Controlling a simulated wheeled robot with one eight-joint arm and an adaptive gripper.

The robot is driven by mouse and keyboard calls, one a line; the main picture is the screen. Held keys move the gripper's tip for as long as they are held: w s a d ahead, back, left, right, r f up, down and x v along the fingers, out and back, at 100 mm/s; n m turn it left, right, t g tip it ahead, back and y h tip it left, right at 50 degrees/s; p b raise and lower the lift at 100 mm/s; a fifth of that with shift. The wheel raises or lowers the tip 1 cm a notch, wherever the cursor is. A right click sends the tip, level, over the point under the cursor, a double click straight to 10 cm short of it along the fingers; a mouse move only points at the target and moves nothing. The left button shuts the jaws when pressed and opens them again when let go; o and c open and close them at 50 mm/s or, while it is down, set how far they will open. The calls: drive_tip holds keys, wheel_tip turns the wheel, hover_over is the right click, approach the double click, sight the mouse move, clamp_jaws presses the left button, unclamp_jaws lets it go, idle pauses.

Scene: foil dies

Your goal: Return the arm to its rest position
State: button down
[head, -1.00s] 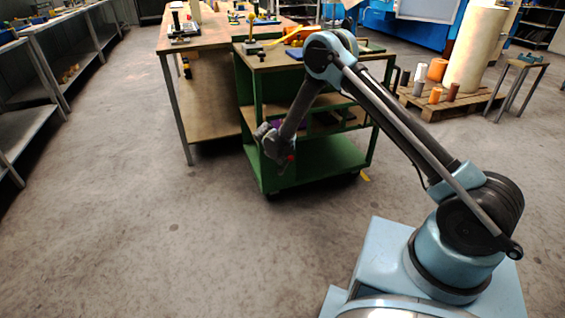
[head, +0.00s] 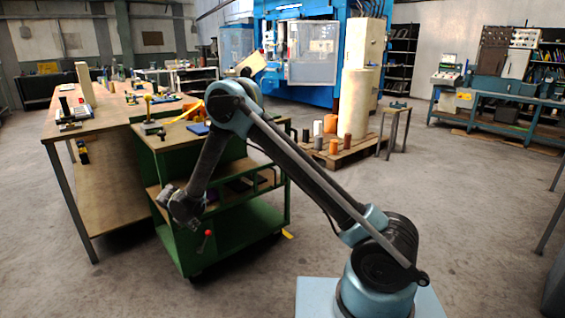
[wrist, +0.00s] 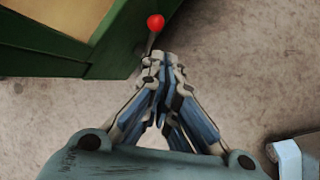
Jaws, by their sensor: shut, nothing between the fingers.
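My gripper (head: 183,217) hangs at the end of my bent arm in the head view, in front of the green cart's near left side. In the wrist view my gripper (wrist: 163,60) points toward the floor beside the cart, its fingers together with nothing between them. A red ball knob (wrist: 155,22) on a thin lever shows just beyond the fingertips there. The red knob (head: 208,233) also shows below and right of my gripper in the head view. Whether the fingers touch the lever cannot be told.
The green cart (head: 240,232) stands close behind my gripper, with small items on its top. A wooden workbench (head: 100,110) is on the left. A pallet (head: 335,158) with rolls stands behind. Open concrete floor (head: 470,220) lies to the right.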

drive_tip(key=w+d+r+m+g, duration=0.1)
drive_tip(key=w+d+r+m, duration=0.3)
drive_tip(key=d+r, duration=0.55)
drive_tip(key=w+d+r+m, duration=0.3)
drive_tip(key=w+d+r, duration=0.1)
drive_tip(key=d+r, duration=0.5)
drive_tip(key=s+d+r+m+g, duration=0.15)
drive_tip(key=d+r+m, duration=0.3)
drive_tip(key=d, duration=0.65)
drive_tip(key=s+d+r+m, duration=0.25)
drive_tip(key=d+r, duration=0.35)
drive_tip(key=d, duration=0.5)
drive_tip(key=s+d+r+m+g, duration=0.1)
drive_tip(key=s+d+m, duration=0.3)
drive_tip(key=s+d, duration=0.4)
drive_tip(key=s+d+r+m, duration=0.1)
drive_tip(key=s+d+m, duration=0.35)
drive_tip(key=d, duration=0.55)
drive_tip(key=s+d+f+m, duration=0.3)
drive_tip(key=s+d+m, duration=0.1)
drive_tip(key=s, duration=0.4)
drive_tip(key=s+d+f+m, duration=0.3)
drive_tip(key=s+m, duration=0.1)
drive_tip(key=s, duration=0.4)
drive_tip(key=shift+s+d+f+y, duration=0.15)
drive_tip(key=shift+d+f+y, duration=0.15)
drive_tip(key=shift+d, duration=0.1)
drive_tip(key=shift+m, duration=0.25)
